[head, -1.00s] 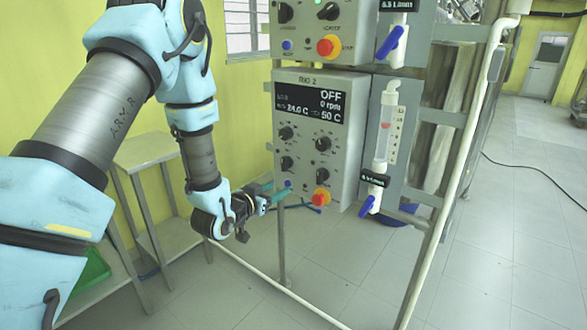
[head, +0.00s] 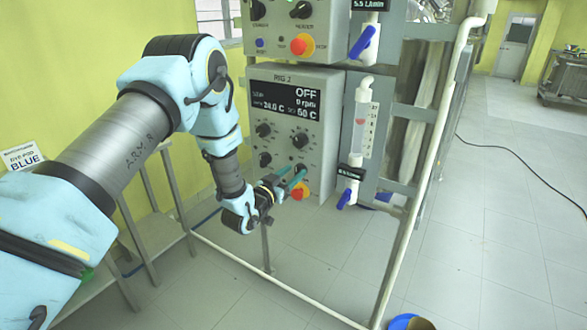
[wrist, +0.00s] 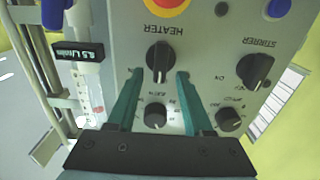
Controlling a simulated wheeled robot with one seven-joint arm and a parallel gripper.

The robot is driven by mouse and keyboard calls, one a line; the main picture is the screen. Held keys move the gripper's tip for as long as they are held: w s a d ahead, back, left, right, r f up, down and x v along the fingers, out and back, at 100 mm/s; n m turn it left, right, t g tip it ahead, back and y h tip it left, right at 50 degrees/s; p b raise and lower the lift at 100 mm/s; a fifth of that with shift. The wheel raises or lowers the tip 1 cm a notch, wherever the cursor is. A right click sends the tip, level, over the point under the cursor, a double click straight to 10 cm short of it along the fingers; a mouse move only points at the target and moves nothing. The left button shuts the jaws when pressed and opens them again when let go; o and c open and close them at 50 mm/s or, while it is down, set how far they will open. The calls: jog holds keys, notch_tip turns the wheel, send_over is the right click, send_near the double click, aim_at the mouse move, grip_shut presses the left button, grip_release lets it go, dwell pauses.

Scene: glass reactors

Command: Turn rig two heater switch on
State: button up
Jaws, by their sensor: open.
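The rig two panel (head: 330,130) is a grey box, and its display (head: 285,98) reads OFF, 0 rpm, 24.0 C and 50 C. Its heater switch (wrist: 160,57) is a black knob under an upside-down HEATER label in the wrist view. My gripper (wrist: 159,77) is open, with one teal finger on each side of the heater switch. I cannot tell whether the fingers touch it. In the head view my gripper (head: 294,173) is at the panel's lower part and partly covers the switch. The black stirrer knob (wrist: 255,70) is to the right in the wrist view.
A red-orange stop button (head: 299,191) is just below the gripper. Smaller dials (wrist: 155,116) lie close by. A flow meter with a blue valve handle (head: 347,196) hangs right of the panel. Another panel (head: 290,28) is above. Open floor is at the right.

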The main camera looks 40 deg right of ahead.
jog(key=shift+w+d, duration=0.1)
jog(key=shift+d, duration=0.3)
jog(key=shift+c, duration=0.2)
grip_shut()
